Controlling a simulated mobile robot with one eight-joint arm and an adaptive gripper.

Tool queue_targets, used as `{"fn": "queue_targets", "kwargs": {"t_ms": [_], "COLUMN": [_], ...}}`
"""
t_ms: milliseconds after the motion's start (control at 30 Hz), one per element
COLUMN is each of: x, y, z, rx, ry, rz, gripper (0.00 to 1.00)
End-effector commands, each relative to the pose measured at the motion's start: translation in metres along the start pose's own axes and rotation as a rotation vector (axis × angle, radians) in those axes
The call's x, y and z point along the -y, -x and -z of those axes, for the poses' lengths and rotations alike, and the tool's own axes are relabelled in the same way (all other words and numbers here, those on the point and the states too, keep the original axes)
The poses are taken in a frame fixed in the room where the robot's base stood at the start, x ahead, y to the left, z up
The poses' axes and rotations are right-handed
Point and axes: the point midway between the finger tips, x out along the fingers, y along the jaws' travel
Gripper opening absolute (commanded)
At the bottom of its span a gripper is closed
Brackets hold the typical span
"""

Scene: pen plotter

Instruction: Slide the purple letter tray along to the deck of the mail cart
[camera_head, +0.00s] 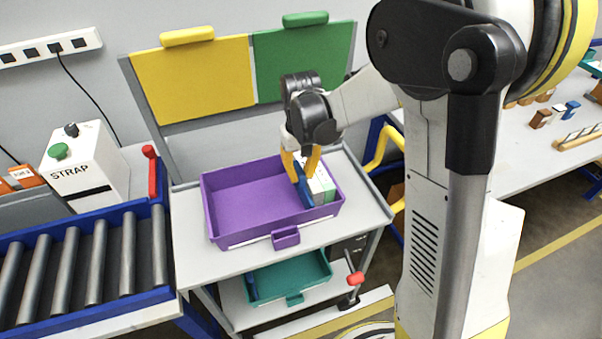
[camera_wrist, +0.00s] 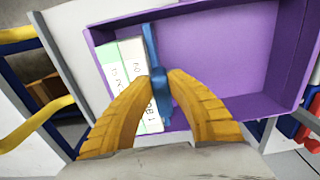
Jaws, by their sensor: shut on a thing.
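The purple letter tray (camera_head: 225,202) sits on the grey top deck (camera_head: 200,262) of what looks like the mail cart, beside the roller conveyor. My gripper (camera_head: 302,164) reaches down into the right part of the tray. Its yellow fingers are shut on a blue upright divider, which shows between the fingertips in the wrist view (camera_wrist: 152,50). White and green boxes (camera_head: 322,182) stand in the tray to the right of the divider. The rest of the tray looks empty. The fingers partly hide the divider's top.
A roller conveyor (camera_head: 96,262) with a blue frame adjoins on the left. A teal tray (camera_head: 290,277) lies on the lower shelf. Yellow (camera_head: 195,80) and green (camera_head: 310,60) panels stand behind the deck. A workbench (camera_head: 540,150) with small parts is at the right.

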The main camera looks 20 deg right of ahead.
Motion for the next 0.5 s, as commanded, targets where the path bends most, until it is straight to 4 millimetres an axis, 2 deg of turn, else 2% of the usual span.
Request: {"fn": "queue_targets", "kwargs": {"t_ms": [67,100,167,500], "x": [-0.0002,-0.0002,-0.0001,0.0002], "y": [-0.0002,-0.0002,-0.0002,0.0017], "z": [0.0000,0.0000,0.0000,0.0000], "rx": [0.000,0.000,0.000,0.000], "ry": [0.000,0.000,0.000,0.000], "rz": [0.000,0.000,0.000,0.000], "gripper": [0.00,0.22,0.41,0.41]}}
